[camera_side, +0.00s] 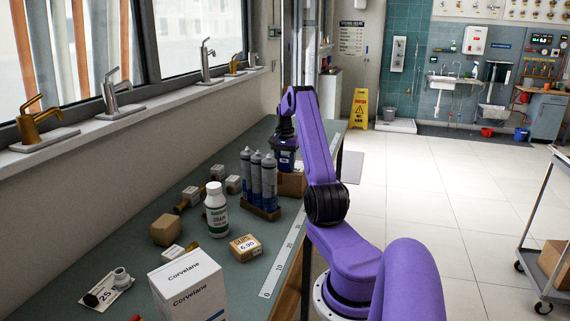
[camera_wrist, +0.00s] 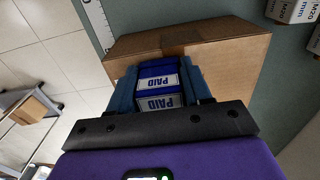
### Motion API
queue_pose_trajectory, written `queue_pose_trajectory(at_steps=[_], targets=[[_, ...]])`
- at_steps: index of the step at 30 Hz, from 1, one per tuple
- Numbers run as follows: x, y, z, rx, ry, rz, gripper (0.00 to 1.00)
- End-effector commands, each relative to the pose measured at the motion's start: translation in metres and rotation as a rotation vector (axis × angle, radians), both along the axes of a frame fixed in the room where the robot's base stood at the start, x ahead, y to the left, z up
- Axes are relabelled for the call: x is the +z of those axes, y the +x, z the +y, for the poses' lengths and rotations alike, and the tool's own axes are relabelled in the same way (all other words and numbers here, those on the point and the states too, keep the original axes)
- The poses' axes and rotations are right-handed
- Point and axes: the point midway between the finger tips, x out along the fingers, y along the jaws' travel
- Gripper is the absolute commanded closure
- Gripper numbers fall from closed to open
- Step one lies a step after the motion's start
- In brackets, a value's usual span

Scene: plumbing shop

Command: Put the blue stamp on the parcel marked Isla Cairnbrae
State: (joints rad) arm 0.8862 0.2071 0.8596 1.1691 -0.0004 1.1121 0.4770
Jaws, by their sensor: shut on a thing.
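My gripper (camera_wrist: 160,72) is shut on a blue stamp (camera_wrist: 158,90) with white PAID labels, seen between the two blue fingers in the wrist view. A brown cardboard parcel (camera_wrist: 236,60) lies just beyond the fingers and under them in that view. In the side view my gripper (camera_side: 284,150) points down over the same parcel (camera_side: 292,185), which sits on the bench behind the grey tubes. I cannot tell whether the stamp touches the parcel. No name is readable on the parcel.
Grey tubes (camera_side: 257,180) in a wooden holder stand close to the parcel. A white bottle (camera_side: 216,209), a small priced box (camera_side: 245,247) and a white Corvelane box (camera_side: 189,288) are nearer on the bench (camera_side: 140,240). The window sill with taps runs along the left.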

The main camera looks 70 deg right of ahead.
Motion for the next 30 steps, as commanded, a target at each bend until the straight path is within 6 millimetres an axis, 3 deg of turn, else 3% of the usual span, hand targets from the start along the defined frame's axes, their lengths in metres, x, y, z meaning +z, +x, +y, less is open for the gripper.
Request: queue_pose_trajectory(at_steps=[5,6,8,9,20,23,30], targets=[[-0.003,0.0,0.0,0.0,0.0,0.0,0.81],[-0.003,0.0,0.0,0.0,0.0,0.0,0.48],[-0.003,0.0,0.0,0.0,0.0,0.0,0.29],[-0.003,0.0,0.0,0.0,0.0,0.0,0.26],[0.002,0.0,0.0,0.0,-0.001,-0.001,0.26],[0.013,0.0,-0.001,0.0,-0.002,-0.001,0.26],[0.061,0.0,-0.001,0.0,-0.005,-0.003,0.26]])
